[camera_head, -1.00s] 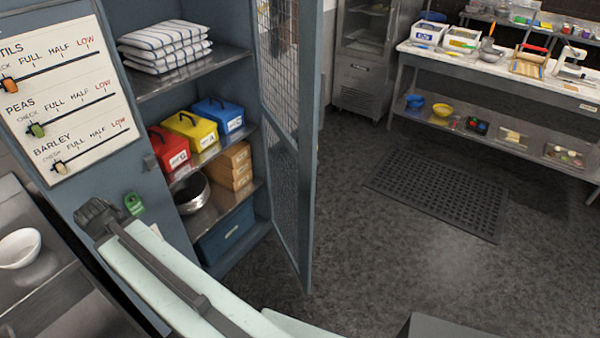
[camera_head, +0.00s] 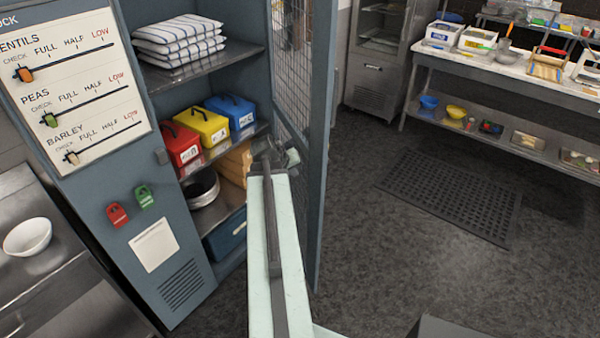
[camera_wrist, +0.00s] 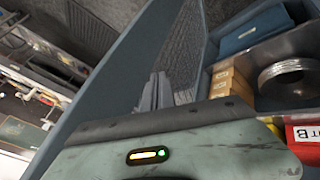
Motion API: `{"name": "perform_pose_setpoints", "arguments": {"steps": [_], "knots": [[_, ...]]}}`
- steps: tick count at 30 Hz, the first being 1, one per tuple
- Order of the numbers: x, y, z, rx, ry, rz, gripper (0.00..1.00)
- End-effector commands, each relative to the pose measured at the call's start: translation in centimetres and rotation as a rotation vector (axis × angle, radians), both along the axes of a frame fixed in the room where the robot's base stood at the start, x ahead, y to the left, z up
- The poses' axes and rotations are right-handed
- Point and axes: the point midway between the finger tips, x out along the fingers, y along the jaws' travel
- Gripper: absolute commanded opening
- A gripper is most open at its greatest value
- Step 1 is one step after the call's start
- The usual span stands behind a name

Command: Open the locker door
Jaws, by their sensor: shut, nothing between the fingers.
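The blue-grey locker door (camera_head: 322,130), with a mesh panel (camera_head: 289,50), stands swung well out from the locker in the head view, and the shelves are exposed. My gripper (camera_head: 276,153) is at the locker opening beside the door's inner face. In the wrist view its fingers (camera_wrist: 155,92) are together and empty, close to the door (camera_wrist: 112,75). I cannot tell whether they touch it. My arm hides the lower part of the door's inner side in the head view.
Shelves hold striped cloths (camera_head: 180,42), red (camera_head: 182,148), yellow (camera_head: 203,127) and blue boxes (camera_head: 232,113), and a metal pot (camera_head: 200,187). A steel counter with a white bowl (camera_head: 27,237) is at left. Dark floor with a mat (camera_head: 450,195) lies clear to the right.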

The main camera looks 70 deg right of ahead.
Motion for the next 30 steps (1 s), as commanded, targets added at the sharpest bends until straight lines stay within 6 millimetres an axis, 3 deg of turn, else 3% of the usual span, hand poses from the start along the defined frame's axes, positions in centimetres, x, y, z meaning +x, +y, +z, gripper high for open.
{"name": "perform_pose_setpoints", "arguments": {"steps": [1, 9, 11, 18, 27, 28, 29, 30], "knots": [[0.0, -0.9, -2.0, 0.0, -0.001, -0.002, 0.0], [-0.4, -4.5, -6.6, 0.0, 0.001, -0.002, 0.0], [-1.3, -5.2, -5.6, 0.001, 0.0, -0.004, 0.0], [-3.2, -6.8, -5.5, 0.0, 0.001, -0.002, 0.0], [-3.4, -7.0, -5.5, 0.001, 0.0, -0.001, 0.0], [-3.1, -11.4, -5.5, 0.001, 0.0, -0.009, 0.0], [-3.3, -9.3, -5.5, 0.001, 0.0, -0.004, 0.0], [-3.4, -8.3, -5.5, 0.0, -0.001, -0.001, 0.0]]}}
